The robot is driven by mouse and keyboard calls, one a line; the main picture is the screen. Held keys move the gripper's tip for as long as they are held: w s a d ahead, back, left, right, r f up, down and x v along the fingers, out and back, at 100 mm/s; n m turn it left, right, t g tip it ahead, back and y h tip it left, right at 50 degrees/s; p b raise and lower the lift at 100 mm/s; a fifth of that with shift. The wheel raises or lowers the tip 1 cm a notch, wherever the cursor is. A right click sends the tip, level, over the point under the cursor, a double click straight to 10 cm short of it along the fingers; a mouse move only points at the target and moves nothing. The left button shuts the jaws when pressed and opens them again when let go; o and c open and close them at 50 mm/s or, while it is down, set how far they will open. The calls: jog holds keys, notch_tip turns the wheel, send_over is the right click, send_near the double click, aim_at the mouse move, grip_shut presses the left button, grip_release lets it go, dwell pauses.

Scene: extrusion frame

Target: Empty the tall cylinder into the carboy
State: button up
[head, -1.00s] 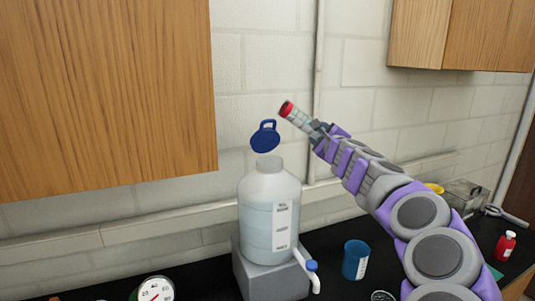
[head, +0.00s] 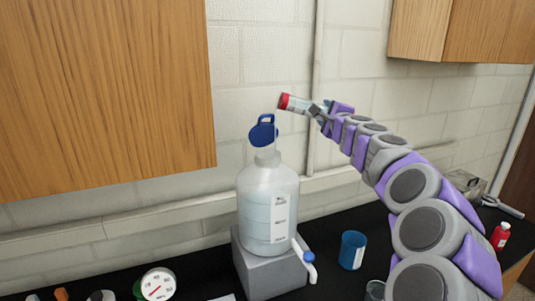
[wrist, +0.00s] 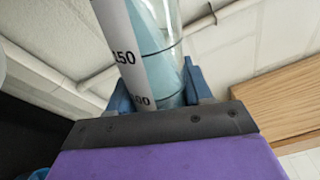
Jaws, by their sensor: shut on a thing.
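The tall cylinder (head: 298,104) is clear with a red rim and lies tilted almost level, its mouth to the left, above and slightly right of the carboy. My gripper (head: 319,109) is shut on it near its base end. In the wrist view the cylinder (wrist: 152,45) shows a white scale and pale blue liquid between the blue fingers. The carboy (head: 267,212) is translucent, upright and partly full. Its blue cap (head: 263,132) stands open above its neck.
The carboy stands on a grey block (head: 268,270) with a spigot (head: 308,258) at its right. A blue cup (head: 352,250), a red bottle (head: 500,236) and a round dial (head: 157,285) are on the black counter. Wooden cabinets (head: 105,85) hang at upper left and right.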

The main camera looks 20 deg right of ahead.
jog(key=shift+a+r+n, duration=0.25)
jog(key=shift+r+n, duration=0.05)
jog(key=shift+r, duration=0.2)
jog(key=shift+w+a+r+n+p, duration=0.1)
jog(key=shift+a+r+n+p, duration=0.1)
jog(key=shift+r+n+p, duration=0.3)
dwell(0.8)
jog(key=shift+a+r+n+p, duration=0.15)
jog(key=shift+r+n+p, duration=0.8)
jog(key=shift+r, duration=0.65)
dwell(1.9)
